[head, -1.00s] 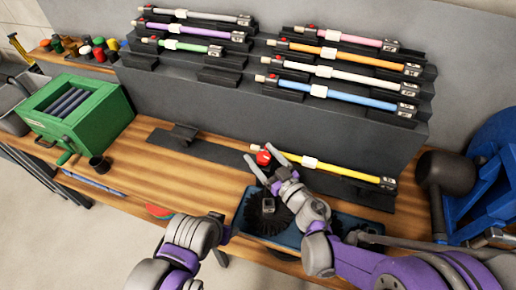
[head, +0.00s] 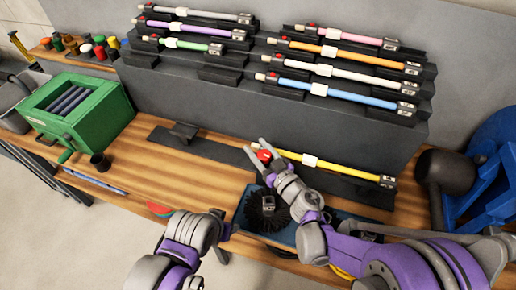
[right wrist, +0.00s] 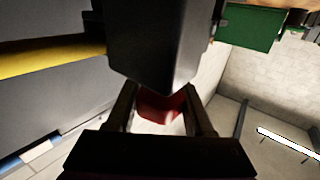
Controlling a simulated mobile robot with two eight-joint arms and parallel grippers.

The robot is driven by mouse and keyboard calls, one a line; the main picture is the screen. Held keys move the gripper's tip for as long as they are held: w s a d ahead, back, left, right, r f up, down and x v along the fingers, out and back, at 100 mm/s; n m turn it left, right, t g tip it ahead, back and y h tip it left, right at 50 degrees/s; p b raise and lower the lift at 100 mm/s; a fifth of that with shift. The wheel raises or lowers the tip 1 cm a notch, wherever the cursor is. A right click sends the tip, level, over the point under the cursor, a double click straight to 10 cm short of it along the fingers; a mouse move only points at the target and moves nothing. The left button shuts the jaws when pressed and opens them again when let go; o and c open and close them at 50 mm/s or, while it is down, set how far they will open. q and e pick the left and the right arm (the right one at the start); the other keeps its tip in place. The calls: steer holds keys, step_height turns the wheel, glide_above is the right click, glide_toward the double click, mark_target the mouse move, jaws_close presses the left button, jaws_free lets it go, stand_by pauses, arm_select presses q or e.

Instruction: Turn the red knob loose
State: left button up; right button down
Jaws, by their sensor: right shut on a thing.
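The red knob (head: 264,155) is at the left end of the yellow rod (head: 345,171), which lies on the lowest rack step. My right gripper (head: 258,146) is at that end with its fingers on either side of the knob, shut on it. In the right wrist view the red knob (right wrist: 160,106) shows between the two dark fingers, partly hidden by a dark block in front. My left arm's end (head: 222,228) is low over the bench's front edge; its fingers cannot be made out.
Several coloured rods lie on the stepped rack (head: 190,90) behind. A blue tray (head: 238,220) with a dark round brush (head: 262,215) sits under my right arm. A green box (head: 75,115) stands left, a black mallet (head: 440,175) right. The bench's middle left (head: 190,180) is mostly clear.

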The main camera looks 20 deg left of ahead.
mark_target(269, 160)
steer(key=shift+f+n+g+y+b, duration=0.15)
steer(key=shift+n+g+y+b, duration=0.35)
steer(key=shift+n+g+b, duration=0.25)
steer(key=shift+s+a+n+g+y+b, duration=0.1)
steer(key=shift+s+n+g+y+b, duration=0.1)
steer(key=shift+n+g+y, duration=0.35)
steer(key=shift+s+a+n+g+y+b, duration=0.1)
steer(key=shift+s+n+g+y+b, duration=0.1)
steer(key=shift+g, duration=0.5)
steer(key=shift+c, duration=1.4)
jaws_free()
steer(key=shift+d, duration=0.1)
steer(key=v, duration=0.7)
steer(key=shift+d+b, duration=0.15)
steer(key=shift+b, duration=0.2)
